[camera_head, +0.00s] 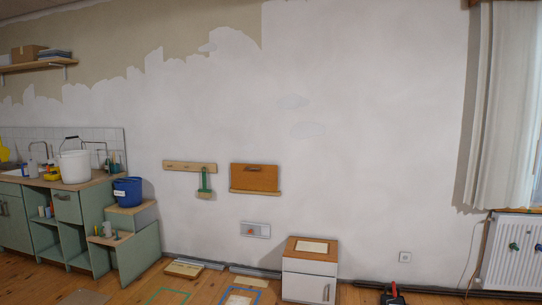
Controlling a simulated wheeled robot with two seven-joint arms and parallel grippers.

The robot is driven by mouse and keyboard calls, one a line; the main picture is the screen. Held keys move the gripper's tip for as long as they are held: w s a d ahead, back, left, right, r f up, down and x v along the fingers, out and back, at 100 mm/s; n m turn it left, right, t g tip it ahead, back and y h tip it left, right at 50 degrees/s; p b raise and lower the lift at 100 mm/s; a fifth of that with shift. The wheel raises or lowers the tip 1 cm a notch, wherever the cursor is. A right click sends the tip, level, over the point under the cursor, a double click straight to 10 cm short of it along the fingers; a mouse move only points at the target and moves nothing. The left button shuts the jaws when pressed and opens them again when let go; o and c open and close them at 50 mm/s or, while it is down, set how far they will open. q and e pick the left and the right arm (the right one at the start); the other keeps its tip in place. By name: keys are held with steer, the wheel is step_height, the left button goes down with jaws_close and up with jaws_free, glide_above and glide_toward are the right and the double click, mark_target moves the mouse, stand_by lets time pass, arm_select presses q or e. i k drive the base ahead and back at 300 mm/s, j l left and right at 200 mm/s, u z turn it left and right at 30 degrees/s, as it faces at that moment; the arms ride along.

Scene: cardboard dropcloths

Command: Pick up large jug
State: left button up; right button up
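I cannot clearly make out a large jug. A large white bucket-like vessel (74,166) with a dark raised handle stands on the counter at the left. A blue bucket (127,191) with a white label stands on a lower wooden-topped step to its right. Small bottles and cans near them are too small to tell apart. Neither of my grippers is in view.
A green cabinet (67,207) with open shelves carries the counter. A white cabinet (309,280) with a wooden top stands by the wall at the bottom middle. A radiator (513,252) is at the right. Taped outlines and flat boards lie on the floor.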

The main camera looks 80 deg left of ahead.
mark_target(32, 165)
steer(key=u, duration=4.3)
steer(key=i+l+z, duration=0.25)
steer(key=i+z, duration=0.3)
steer(key=i+l+z, duration=0.1)
steer(key=i+z, duration=0.2)
steer(key=i, duration=0.35)
steer(key=i+z, duration=0.25)
steer(key=i, duration=0.35)
steer(key=i+u, duration=0.7)
steer(key=i+l+u, duration=0.15)
steer(key=i+u, duration=0.2)
steer(key=i+j+u, duration=0.35)
steer(key=i, duration=0.25)
steer(key=i+u, duration=0.35)
steer(key=i, duration=0.2)
steer(key=i+l+u, duration=0.1)
steer(key=i+u, duration=0.3)
steer(key=i, duration=0.2)
steer(key=i+l+z, duration=0.2)
steer(key=i, duration=0.55)
steer(key=i+j+z, duration=0.1)
steer(key=i+z, duration=0.15)
steer(key=i, duration=0.5)
steer(key=i+j+z, duration=0.2)
steer(key=i, duration=0.6)
